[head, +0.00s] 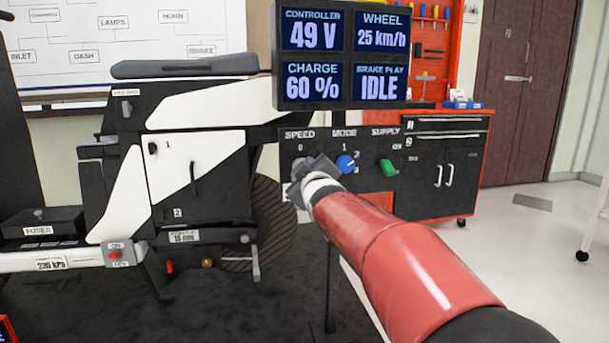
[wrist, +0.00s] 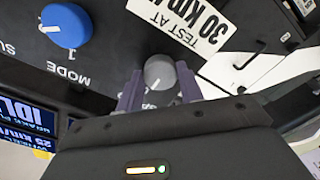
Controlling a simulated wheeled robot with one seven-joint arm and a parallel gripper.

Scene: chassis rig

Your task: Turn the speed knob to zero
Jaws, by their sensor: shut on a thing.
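The speed knob (wrist: 159,72) is a round grey knob on the black control panel (wrist: 115,52). It sits between the two fingers of my gripper (wrist: 158,90) in the wrist view, and the gripper is shut on it. A light mark shows on the knob, but I cannot read its setting. In the head view my gripper (head: 308,170) is at the panel under the SPEED label and its 0, and mostly hides the knob. The display (head: 340,55) reads WHEEL 25 km/h, CONTROLLER 49 V, CHARGE 60 % and BRAKE PLAY IDLE.
The blue MODE knob (head: 346,164) is close to the right of my gripper, and also shows in the wrist view (wrist: 65,25). A green SUPPLY switch (head: 388,167) is farther right. A white label reading "TEST AT 30 km/h" (wrist: 190,22) is by the speed knob. A scooter (head: 195,130) stands left.

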